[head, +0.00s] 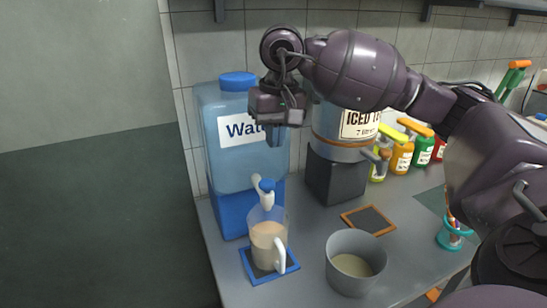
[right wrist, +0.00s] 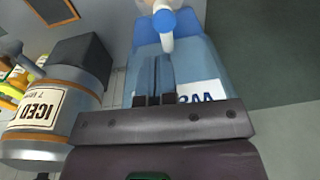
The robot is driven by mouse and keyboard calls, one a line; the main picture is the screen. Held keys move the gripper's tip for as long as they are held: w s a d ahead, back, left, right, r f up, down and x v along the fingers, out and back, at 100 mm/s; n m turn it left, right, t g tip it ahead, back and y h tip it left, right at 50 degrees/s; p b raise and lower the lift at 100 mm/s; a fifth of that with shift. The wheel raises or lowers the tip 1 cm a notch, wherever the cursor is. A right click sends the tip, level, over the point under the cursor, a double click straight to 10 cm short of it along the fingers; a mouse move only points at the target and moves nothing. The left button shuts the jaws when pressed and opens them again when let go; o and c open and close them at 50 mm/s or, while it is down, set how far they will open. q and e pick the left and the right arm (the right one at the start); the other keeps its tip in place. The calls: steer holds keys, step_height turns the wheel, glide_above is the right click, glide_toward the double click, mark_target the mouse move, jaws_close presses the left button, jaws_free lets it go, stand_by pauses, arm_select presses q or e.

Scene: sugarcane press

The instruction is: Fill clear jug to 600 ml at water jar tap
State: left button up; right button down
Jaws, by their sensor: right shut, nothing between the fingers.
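The clear jug (head: 267,240) stands upright on a blue-framed mat (head: 289,262), its white handle toward the right front. It holds a beige liquid to about mid-height; no scale marks are readable. The blue water jar (head: 230,155), labelled "Wat…", stands behind it. Its white tap with a blue knob (head: 267,185) is over the jug's mouth; I cannot tell whether water runs. The tap also shows in the right wrist view (right wrist: 165,22). My right gripper (head: 275,137) is shut and empty, above the tap in front of the jar's label. My left gripper is out of view.
A grey pot (head: 355,262) with pale liquid stands right of the jug. An "ICED" dispenser (head: 340,125) sits on a dark block (head: 335,178) behind, near my right arm. An empty brown-framed mat (head: 368,220) lies before it. Pump bottles (head: 402,155) line the wall.

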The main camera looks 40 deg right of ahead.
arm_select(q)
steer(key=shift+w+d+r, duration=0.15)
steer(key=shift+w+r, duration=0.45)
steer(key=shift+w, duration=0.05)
arm_select(e)
step_height(320, 180, up, 3)
steer(key=shift+s+d+f, duration=0.1)
steer(key=shift+d, duration=0.05)
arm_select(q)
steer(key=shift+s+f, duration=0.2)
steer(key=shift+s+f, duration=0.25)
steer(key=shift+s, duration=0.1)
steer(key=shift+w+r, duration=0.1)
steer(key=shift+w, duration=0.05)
